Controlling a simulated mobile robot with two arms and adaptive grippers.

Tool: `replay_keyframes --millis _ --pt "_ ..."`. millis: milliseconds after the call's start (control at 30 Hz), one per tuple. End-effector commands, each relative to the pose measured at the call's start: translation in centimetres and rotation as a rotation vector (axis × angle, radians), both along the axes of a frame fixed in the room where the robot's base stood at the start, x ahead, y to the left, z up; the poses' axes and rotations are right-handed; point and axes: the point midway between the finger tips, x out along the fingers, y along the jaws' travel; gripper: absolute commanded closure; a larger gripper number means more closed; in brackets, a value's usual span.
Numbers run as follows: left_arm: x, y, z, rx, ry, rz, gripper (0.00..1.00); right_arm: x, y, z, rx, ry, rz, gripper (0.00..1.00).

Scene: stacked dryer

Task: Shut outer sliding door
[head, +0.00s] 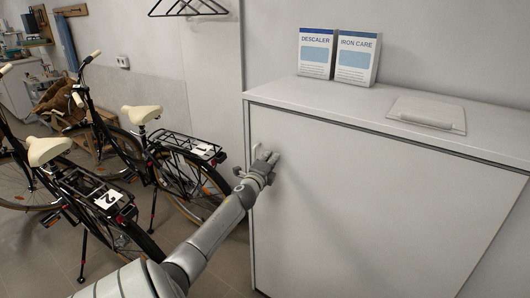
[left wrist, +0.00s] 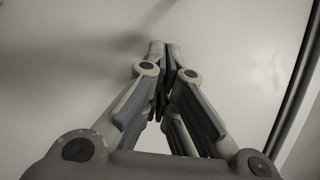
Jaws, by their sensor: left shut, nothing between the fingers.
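The large pale flat panel (head: 375,205) fills the front of a white cabinet and seems to be the sliding door. It spans nearly the whole visible front beneath the top. My left gripper (head: 270,157) is at the panel's upper left, near its left edge, with its fingers toward the panel. In the left wrist view its fingers (left wrist: 160,48) are closed together with nothing between them, and the pale panel (left wrist: 75,50) lies behind them. I cannot tell whether the fingertips touch it. A dark edge strip (left wrist: 302,75) runs along the right. My right gripper is out of view.
The cabinet top (head: 330,97) holds a DESCALER box (head: 315,53), an IRON CARE box (head: 356,57) and a flat white item with a handle (head: 427,115). Black bicycles with cream seats (head: 48,150) stand on the floor to the left. Hangers (head: 188,8) hang above.

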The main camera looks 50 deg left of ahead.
Motion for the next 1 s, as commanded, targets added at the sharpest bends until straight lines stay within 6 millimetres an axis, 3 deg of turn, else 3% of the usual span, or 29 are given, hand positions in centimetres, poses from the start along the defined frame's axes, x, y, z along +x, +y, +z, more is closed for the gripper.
replay_keyframes --millis 233,500,600,1000 --pt "-2.8 -1.8 -0.3 0.0 0.004 -0.002 1.0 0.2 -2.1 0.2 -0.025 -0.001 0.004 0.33" --pt "-6.4 -4.0 -0.5 0.0 0.003 -0.003 1.0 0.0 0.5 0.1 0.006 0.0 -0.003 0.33" --pt "-7.4 -4.6 -0.6 -0.001 0.002 -0.003 1.0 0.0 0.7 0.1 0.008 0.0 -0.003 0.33" --pt "-8.5 -5.3 -0.5 0.0 0.0 -0.002 1.0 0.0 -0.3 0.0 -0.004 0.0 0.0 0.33"
